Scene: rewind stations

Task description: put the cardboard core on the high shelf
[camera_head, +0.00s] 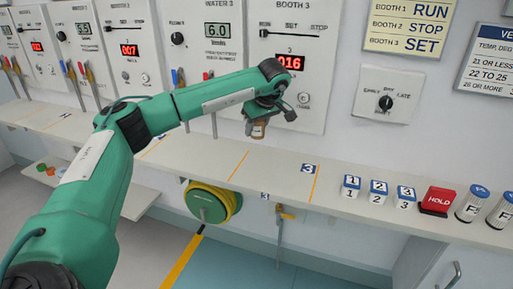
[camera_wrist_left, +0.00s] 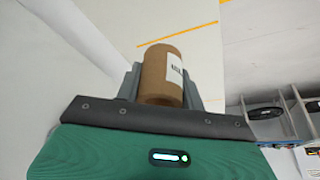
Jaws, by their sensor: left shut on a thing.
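The cardboard core (camera_wrist_left: 162,72) is a short brown tube with a white label, held between the two fingers of my left gripper (camera_wrist_left: 163,85) in the left wrist view. In the head view, my left gripper (camera_head: 262,110) reaches in front of the Booth 3 panel, and the core (camera_head: 258,131) hangs beneath it. The core is above the long white shelf (camera_head: 235,150) along the wall; the gap between them is hard to judge. My right gripper is not in view.
A lower shelf (camera_head: 140,196) with small coloured items is at the left. Numbered blocks (camera_head: 378,190), a red HOLD block (camera_head: 437,201) and white cylinders (camera_head: 472,204) stand on the long shelf at right. The shelf's middle is clear.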

